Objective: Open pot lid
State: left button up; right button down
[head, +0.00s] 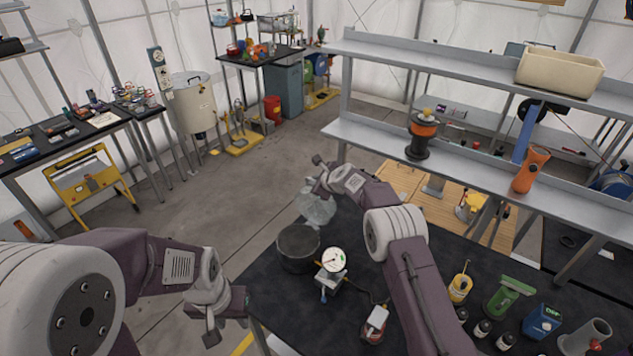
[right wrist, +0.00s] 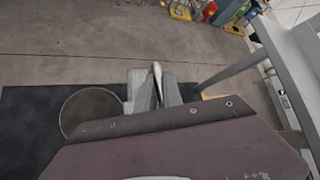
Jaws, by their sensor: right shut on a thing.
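A dark round pot (head: 298,250) stands near the left edge of the black table, with its top uncovered. It also shows in the right wrist view (right wrist: 88,112). My right gripper (head: 321,178) is shut on a clear glass lid (head: 318,208), which hangs tilted just beyond the pot, apart from it. In the right wrist view a thin pale upright shape (right wrist: 157,80) stands between the fingertips; it looks like the lid's handle or edge. My left gripper (head: 220,318) is empty, its fingers apart, left of the table's edge.
A dial gauge (head: 333,260) stands right of the pot. A small meter (head: 376,322) and several bottles (head: 483,328) are on the table's near right. A metal shelf (head: 460,170) rises behind the table. Open floor (head: 220,200) lies left.

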jog(key=c, duration=1.5)
grip_release()
jog(key=shift+a, duration=0.1)
jog(key=shift+c, duration=0.2)
jog(key=shift+o, duration=0.2)
jog(key=shift+w+a+f, duration=0.15)
jog(key=shift+w+a, duration=0.05)
jog(key=shift+s, duration=0.1)
jog(key=shift+s+d+b, duration=0.1)
jog(key=shift+d+b, duration=0.1)
jog(key=shift+b, duration=0.15)
jog(key=b+v, duration=0.4)
jog(key=v, duration=0.4)
jog(key=shift+s+r, duration=0.2)
jog(key=shift+r, duration=0.25)
